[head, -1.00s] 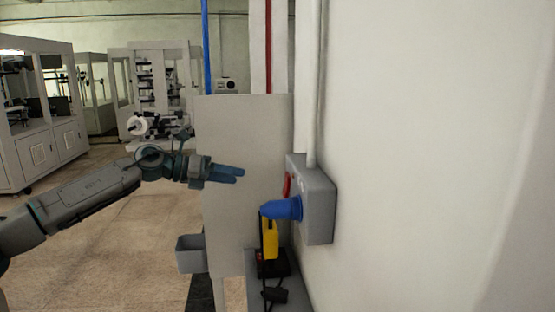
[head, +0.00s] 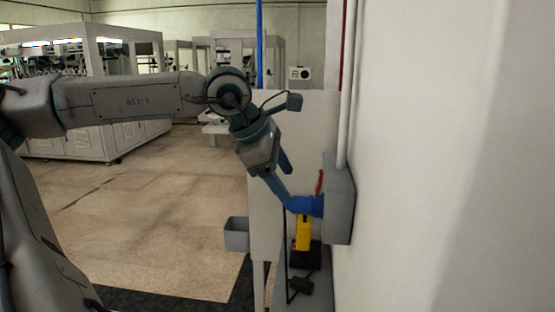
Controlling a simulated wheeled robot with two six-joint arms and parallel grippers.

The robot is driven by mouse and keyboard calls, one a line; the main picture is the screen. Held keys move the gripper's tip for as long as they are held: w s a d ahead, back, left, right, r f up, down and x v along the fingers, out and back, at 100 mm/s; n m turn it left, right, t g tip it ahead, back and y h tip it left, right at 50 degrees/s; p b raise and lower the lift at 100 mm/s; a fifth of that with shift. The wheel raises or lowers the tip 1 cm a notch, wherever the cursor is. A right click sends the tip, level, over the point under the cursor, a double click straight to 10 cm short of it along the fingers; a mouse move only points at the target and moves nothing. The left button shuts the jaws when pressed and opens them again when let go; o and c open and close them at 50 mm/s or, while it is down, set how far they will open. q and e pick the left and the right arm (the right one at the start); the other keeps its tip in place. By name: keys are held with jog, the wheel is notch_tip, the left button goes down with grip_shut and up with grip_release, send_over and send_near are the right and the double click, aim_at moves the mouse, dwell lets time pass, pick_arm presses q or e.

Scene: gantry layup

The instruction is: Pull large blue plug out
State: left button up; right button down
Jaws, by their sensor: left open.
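The large blue plug (head: 306,206) sits in the left face of a grey socket box (head: 339,200) on the wall. My left gripper (head: 285,186) comes down from the upper left with its blue-grey fingers spread. One fingertip is at the plug's left end; whether it touches the plug I cannot tell. The other finger is higher and partly behind it. My right gripper is not in view.
A red lever (head: 320,182) is on the box just above the plug. A yellow device (head: 303,233) and a black cable (head: 286,260) are below it. A grey panel (head: 306,125) stands behind, with a small grey bin (head: 236,234) at its left.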

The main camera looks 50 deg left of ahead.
aim_at(299, 199)
pick_arm(q)
jog(key=x, duration=0.1)
jog(key=p+x, duration=0.1)
jog(key=x, duration=0.3)
jog(key=shift+w+d, duration=0.2)
jog(key=shift+d, duration=0.15)
jog(key=shift+w+f+p, duration=0.2)
jog(key=shift+f+p, duration=0.2)
jog(key=shift+f, duration=0.1)
jog(key=shift+w+f, duration=0.15)
jog(key=shift+f, duration=0.1)
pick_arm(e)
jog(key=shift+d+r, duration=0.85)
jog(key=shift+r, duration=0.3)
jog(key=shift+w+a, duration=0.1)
